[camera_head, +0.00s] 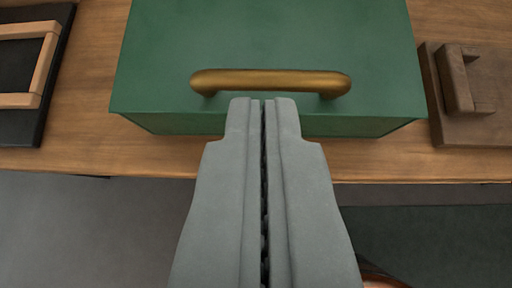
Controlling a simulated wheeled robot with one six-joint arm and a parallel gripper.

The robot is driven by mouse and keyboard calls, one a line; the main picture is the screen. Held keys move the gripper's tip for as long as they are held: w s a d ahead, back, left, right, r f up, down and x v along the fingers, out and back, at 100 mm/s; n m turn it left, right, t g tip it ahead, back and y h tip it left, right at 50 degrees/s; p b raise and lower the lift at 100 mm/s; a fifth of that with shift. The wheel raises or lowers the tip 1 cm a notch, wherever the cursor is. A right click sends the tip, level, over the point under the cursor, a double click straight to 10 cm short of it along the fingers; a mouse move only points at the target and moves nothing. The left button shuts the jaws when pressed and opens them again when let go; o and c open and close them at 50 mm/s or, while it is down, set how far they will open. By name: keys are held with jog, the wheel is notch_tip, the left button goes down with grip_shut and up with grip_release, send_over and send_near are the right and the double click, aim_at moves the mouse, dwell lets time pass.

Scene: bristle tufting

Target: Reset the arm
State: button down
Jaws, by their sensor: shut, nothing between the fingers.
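My gripper (262,104) is in the lower middle of the head camera view, its two grey fingers together and pointing up the picture. It is shut and nothing shows between the fingertips. The tips appear just below a brass handle (270,79) on a green box (265,35). I cannot tell whether the fingertips touch the box; the handle is not between the fingers.
The green box stands on a wooden table (75,110) whose front edge crosses the middle. At left lies a dark board with a wooden frame (42,65). At right is a brown wooden block piece (465,95).

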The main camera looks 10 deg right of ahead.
jog(key=shift+s+a, duration=0.75)
jog(key=shift+s, duration=1.6)
jog(key=s+d+r+n+t+y, duration=0.1)
jog(key=s+d+r+t, duration=0.2)
jog(key=s+d+r, duration=0.2)
jog(key=s+d+r+n+t+y, duration=0.2)
jog(key=s+d+r+t, duration=0.2)
jog(key=s+r, duration=0.3)
notch_tip(320, 180, up, 5)
jog(key=shift+s+d+r, duration=0.1)
jog(key=shift+s+d, duration=0.25)
jog(key=shift+d, duration=0.05)
jog(key=shift+d, duration=0.1)
